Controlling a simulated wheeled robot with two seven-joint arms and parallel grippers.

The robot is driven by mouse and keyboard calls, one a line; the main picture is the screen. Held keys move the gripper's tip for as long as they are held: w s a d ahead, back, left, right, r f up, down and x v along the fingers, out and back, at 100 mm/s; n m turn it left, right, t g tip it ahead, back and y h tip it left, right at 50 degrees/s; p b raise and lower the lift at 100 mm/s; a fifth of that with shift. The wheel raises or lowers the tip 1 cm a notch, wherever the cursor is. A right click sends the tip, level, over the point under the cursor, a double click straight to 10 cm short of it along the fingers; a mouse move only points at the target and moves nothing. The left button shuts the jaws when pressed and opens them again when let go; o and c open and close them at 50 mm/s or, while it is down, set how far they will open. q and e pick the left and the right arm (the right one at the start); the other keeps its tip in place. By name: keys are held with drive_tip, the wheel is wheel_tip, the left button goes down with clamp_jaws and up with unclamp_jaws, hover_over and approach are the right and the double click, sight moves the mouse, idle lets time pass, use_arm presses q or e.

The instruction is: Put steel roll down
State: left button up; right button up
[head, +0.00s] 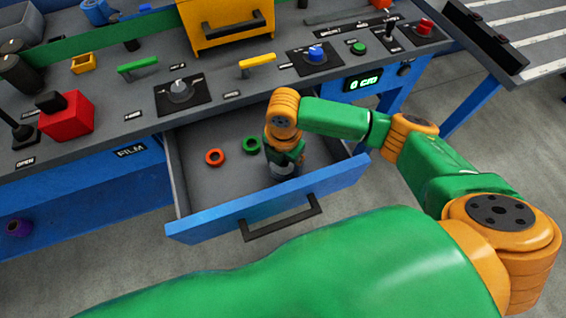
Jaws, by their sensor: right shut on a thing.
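My right arm reaches in from the right, and my right gripper (285,160) points down inside the open drawer (205,223). It is shut on the steel roll (287,173), a small grey piece at its tips, low over the drawer floor near the right side. The gripper hides most of the roll, and I cannot tell whether it touches the floor. My left gripper is not in view.
An orange ring (214,157) and a green ring (251,145) lie in the drawer, left of my gripper. The drawer's front left floor is clear. Above it, the panel carries a black knob (180,91), a blue button (316,53) and a red block (66,116).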

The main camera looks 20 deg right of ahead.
drive_tip(key=shift+f, duration=0.25)
drive_tip(key=o, duration=1.5)
drive_tip(key=shift+o, duration=0.2)
drive_tip(key=shift+r, duration=0.1)
wheel_tip(320, 180, up, 12)
drive_tip(key=p, duration=0.1)
